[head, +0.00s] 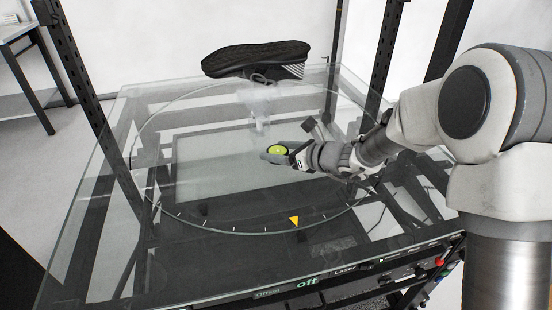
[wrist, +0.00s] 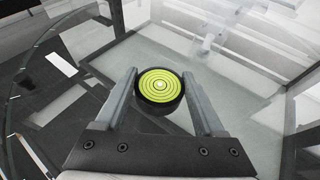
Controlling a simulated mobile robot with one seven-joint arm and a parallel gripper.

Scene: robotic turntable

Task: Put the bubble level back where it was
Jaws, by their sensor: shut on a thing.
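The bubble level (head: 278,150) is a small round disc with a yellow-green face and a black rim. In the wrist view the bubble level (wrist: 160,86) shows concentric rings on its face and sits between the two fingers. My gripper (head: 273,156) is shut on it, and its fingertips (wrist: 160,80) lie on either side of the black rim. In the head view they are over the middle of the glass turntable (head: 215,205). I cannot tell the exact height above the glass.
A black shoe (head: 255,60) is on a clear stand (head: 258,105) behind my gripper. Black upright posts (head: 85,90) stand at the table's corners. A yellow triangle marker (head: 294,221) is at the front of the dial ring. The left and front glass is clear.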

